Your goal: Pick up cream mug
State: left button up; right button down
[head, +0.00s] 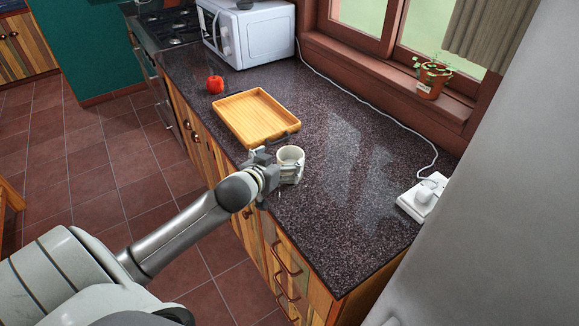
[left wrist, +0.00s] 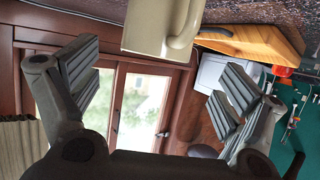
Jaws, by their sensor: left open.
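The cream mug (head: 291,155) stands upright on the dark speckled countertop (head: 340,215), close to its front edge and just in front of the wooden tray. My left gripper (head: 274,167) is right at the mug, on its near left side, with the jaws open. In the left wrist view, which is upside down, the mug (left wrist: 150,25) shows at the top edge, partly cut off, with its handle towards the right. The open fingers of the left gripper (left wrist: 158,85) stand wide apart on either side, with no contact visible. My right gripper is not in view.
A wooden tray (head: 217,103) with a dark handle lies just behind the mug. Beyond are a red apple (head: 215,85) and a white microwave (head: 250,38). A socket block (head: 424,197) with a cable is at right. The counter right of the mug is clear.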

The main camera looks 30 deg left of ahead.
aim_at(296, 153)
pick_arm(q)
jog(key=shift+d+p+x, duration=0.15)
jog(key=shift+p+x, duration=0.25)
jog(key=shift+x, duration=0.75)
jog(key=shift+d+p+x, duration=0.15)
jog(key=shift+p+x, duration=0.2)
jog(key=shift+x, duration=0.75)
jog(key=shift+w+a+f, duration=0.1)
jog(key=shift+w+f, duration=0.4)
jog(key=shift+w, duration=0.1)
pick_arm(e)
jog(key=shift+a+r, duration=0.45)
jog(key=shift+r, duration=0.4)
pick_arm(q)
jog(key=shift+s, duration=0.1)
jog(key=shift+r, duration=0.1)
jog(key=c, duration=1.4)
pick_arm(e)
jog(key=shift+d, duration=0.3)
